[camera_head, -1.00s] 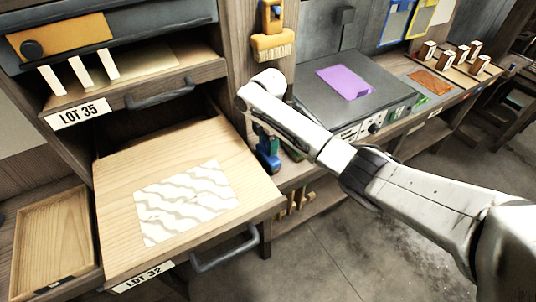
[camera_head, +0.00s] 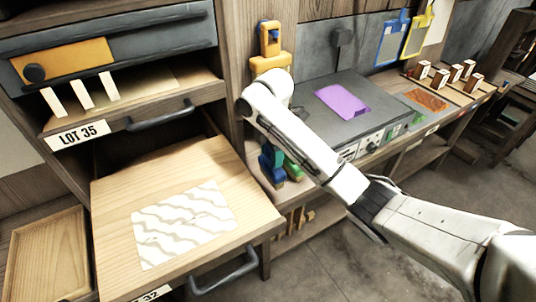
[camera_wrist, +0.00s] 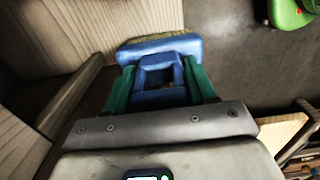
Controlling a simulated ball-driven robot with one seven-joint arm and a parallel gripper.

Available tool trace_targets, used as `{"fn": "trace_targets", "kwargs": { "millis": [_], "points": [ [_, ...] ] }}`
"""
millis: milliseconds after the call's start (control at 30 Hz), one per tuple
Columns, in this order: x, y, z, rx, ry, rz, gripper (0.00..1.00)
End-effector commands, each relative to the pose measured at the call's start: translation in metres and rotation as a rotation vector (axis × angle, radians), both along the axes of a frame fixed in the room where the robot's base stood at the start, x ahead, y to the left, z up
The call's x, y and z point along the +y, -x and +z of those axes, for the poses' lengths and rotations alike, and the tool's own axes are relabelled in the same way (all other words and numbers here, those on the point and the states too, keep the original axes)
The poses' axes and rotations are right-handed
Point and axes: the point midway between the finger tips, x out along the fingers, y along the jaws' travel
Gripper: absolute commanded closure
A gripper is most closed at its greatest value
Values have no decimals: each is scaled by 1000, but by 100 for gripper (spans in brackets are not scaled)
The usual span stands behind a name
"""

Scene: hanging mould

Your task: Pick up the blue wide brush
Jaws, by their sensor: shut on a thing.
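The blue wide brush (camera_wrist: 160,44) is in the upper middle of the wrist view, its wide head pointing away from me. My gripper (camera_wrist: 162,74) has its two green fingers closed on both sides of the brush's blue handle. In the head view a blue piece (camera_head: 270,162), likely this brush, shows just under my white arm, by the side of the wooden post. My fingers are hidden behind the arm there. I cannot tell whether the brush touches a surface.
A green object (camera_wrist: 290,13) lies close by on the grey surface. A yellow brush (camera_head: 270,62) hangs on the post. A grey bench machine with a purple sheet (camera_head: 342,101) stands to the right. The open drawer (camera_head: 115,215) with a patterned sheet juts out left.

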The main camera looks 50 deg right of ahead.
Motion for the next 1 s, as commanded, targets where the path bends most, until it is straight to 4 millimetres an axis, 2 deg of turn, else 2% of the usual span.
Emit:
{"fn": "trace_targets", "kwargs": {
  "millis": [33,67,300,500,733,1000],
  "points": [
    [2,7,18,-4,0,0,98],
    [3,12,22,-2,1,-1,98],
    [20,49,41,-2,0,-3,98],
    [30,70,44,-2,2,0,98],
    [38,84,50,-3,2,0,98],
    [41,89,51,0,1,0,98]
  ]
}}
